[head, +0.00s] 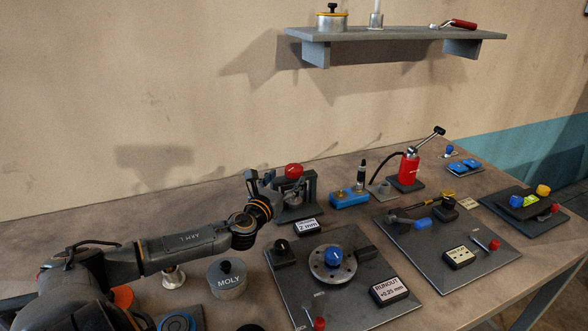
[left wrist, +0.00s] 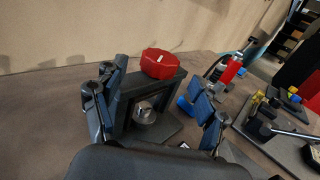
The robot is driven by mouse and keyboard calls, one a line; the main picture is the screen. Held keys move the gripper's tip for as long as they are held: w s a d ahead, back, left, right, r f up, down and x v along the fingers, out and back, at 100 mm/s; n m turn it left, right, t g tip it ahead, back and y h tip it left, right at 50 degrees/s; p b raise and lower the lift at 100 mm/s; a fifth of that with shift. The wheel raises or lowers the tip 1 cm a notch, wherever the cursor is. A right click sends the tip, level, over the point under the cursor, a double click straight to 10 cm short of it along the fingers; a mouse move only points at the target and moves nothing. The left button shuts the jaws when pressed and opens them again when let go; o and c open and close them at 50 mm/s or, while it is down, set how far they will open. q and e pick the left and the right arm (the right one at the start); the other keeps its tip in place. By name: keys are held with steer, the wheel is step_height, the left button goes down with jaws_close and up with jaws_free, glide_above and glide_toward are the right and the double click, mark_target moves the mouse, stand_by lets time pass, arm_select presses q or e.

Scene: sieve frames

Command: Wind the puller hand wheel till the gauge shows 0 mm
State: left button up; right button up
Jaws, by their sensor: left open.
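The puller is a dark frame (head: 309,187) at the back of the bench, with a red hand wheel (head: 293,170) on top. In the left wrist view the red wheel (left wrist: 160,64) has a pale mark on its top, and a round silver part (left wrist: 144,114) sits inside the frame. The gauge (head: 307,226) in front of the puller reads 2 mm. My left gripper (head: 270,181) is open and empty, just left of and in front of the puller. In the left wrist view its fingers (left wrist: 156,100) are spread on both sides of the frame, below the wheel. My right gripper is not in view.
A plate with a blue-capped disc (head: 333,257) and a RUNOUT display (head: 389,291) lies in front. A MOLY tin (head: 227,279) stands near my left arm. A blue block (head: 348,199) and red pump (head: 409,170) stand right of the puller. A shelf (head: 400,34) hangs above.

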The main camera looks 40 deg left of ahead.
mark_target(290, 174)
arm_select(q)
steer(key=shift+p+x, duration=0.3)
steer(key=shift+x, duration=2.7)
steer(key=shift+c, duration=0.4)
